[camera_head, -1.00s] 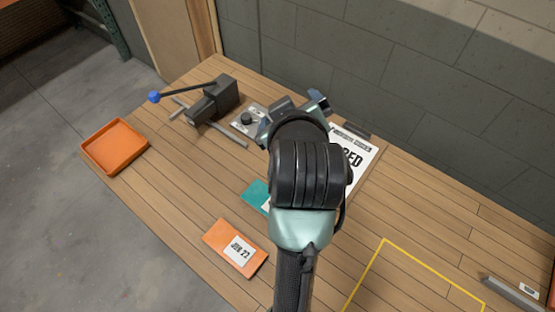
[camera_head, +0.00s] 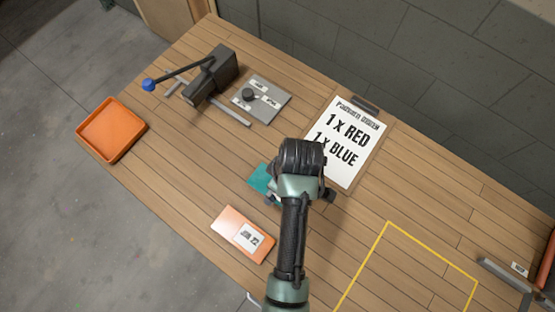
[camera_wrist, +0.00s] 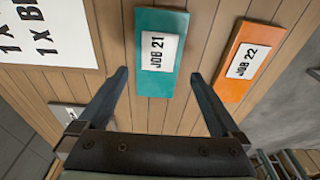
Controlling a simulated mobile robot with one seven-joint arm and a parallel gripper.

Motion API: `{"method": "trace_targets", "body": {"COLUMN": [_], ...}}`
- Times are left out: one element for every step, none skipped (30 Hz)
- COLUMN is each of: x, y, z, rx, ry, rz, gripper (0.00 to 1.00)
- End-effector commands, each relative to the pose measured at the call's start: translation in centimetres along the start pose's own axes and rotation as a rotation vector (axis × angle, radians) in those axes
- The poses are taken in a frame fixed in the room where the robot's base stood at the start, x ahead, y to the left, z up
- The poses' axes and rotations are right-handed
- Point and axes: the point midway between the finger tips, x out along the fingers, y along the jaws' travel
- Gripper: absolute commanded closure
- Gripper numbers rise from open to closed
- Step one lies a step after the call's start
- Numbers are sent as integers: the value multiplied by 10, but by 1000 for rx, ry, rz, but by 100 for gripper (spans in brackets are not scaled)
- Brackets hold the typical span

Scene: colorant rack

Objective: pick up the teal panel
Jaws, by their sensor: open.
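The teal panel (camera_head: 261,178) lies flat on the wooden table, partly hidden by my arm in the head view. In the wrist view the teal panel (camera_wrist: 160,86) shows whole, with a white "JOB 21" label. My gripper (camera_wrist: 159,76) is open and empty. Its two fingers show on either side of the panel's near end in the wrist view. The fingers look to be above the panel and apart from it. In the head view the wrist hides most of the gripper.
An orange "JOB 22" panel (camera_head: 228,222) lies beside the teal one. A clipboard (camera_head: 347,140) reading 1 x RED, 1 x BLUE, a grey plate with a knob (camera_head: 262,98), a lever tool (camera_head: 212,75) and an orange tray (camera_head: 112,128) are farther off. A yellow outline (camera_head: 432,254) marks bare table.

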Motion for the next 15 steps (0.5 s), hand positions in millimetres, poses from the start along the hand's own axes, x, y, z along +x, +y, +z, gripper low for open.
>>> {"method": "trace_targets", "body": {"x": [3,6,11,15,19,24,28,33,38,41,44,46,48,49,50], "y": [0,0,0,1,1,2,2,2,2,2,2,2,3,3,3], "z": [0,0,0,0,0,1,0,1,0,0,0,0,0,0,0], "rx": [0,0,0,0,0,0,0,0,-1,-1,-1,-1,-1,-1,-1], "ry": [-1,-1,-2,-2,-2,-2,-2,-2,-1,-1,-1,-1,0,0,0], "rz": [-2,-2,-3,-3,-3,-3,-2,-3,-1,-2,0,0,0,1,1], "gripper": [0,0,0,0,0,0,0,0,0,0,0,0,0,0,0]}}
